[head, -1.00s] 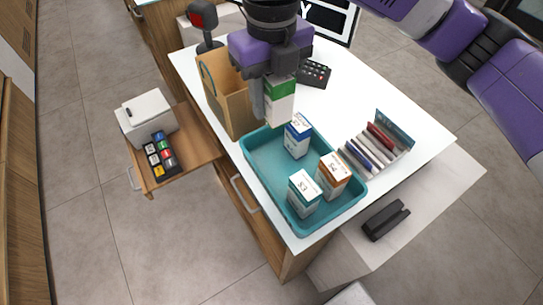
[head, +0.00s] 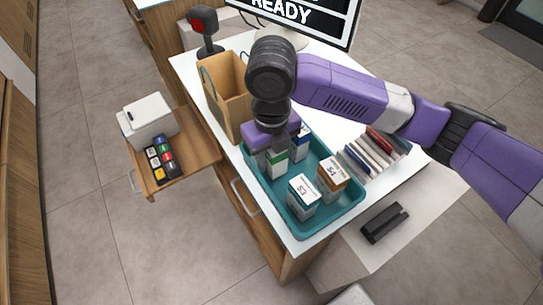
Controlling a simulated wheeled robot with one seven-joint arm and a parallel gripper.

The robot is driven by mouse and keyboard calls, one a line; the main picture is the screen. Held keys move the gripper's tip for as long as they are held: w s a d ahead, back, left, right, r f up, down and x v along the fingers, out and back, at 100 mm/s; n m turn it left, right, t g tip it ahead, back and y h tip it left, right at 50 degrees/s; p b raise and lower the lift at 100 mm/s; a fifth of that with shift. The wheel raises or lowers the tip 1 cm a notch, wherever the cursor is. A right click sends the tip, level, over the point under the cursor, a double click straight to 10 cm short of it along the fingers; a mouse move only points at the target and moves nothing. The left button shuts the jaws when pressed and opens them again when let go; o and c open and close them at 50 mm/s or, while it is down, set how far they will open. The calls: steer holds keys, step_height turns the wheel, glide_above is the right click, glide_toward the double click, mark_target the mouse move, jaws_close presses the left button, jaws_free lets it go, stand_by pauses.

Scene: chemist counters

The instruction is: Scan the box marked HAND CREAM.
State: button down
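My gripper (head: 274,148) is over the left back part of the teal tray (head: 304,229), pointing down. Its fingers are around a white box with a green band (head: 277,165), and the box is low in the tray. Also in the tray are a white and teal box (head: 303,197) at the front, a white and orange box (head: 333,177) at the right, and a blue and white box (head: 300,143) partly hidden behind my gripper. I cannot read HAND CREAM on any box. A black scanner with a red face (head: 204,22) stands at the counter's back left.
A brown paper bag (head: 229,90) stands left of my arm. A rack of thin packets (head: 372,152) is right of the tray. A screen reading READY (head: 300,15) is at the back. A pulled-out wooden shelf (head: 200,146) holds a white device (head: 149,118).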

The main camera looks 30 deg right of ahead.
mark_target(273, 156)
steer(key=shift+f, duration=0.35)
steer(key=shift+f+b, duration=0.35)
steer(key=c, duration=0.9)
jaws_free()
steer(key=shift+r, duration=0.1)
steer(key=shift+r+p, duration=0.15)
steer(key=shift+p, duration=0.25)
steer(key=r+b, duration=0.2)
steer(key=r, duration=0.5)
steer(key=shift+a, duration=0.2)
steer(key=shift+r, duration=0.3)
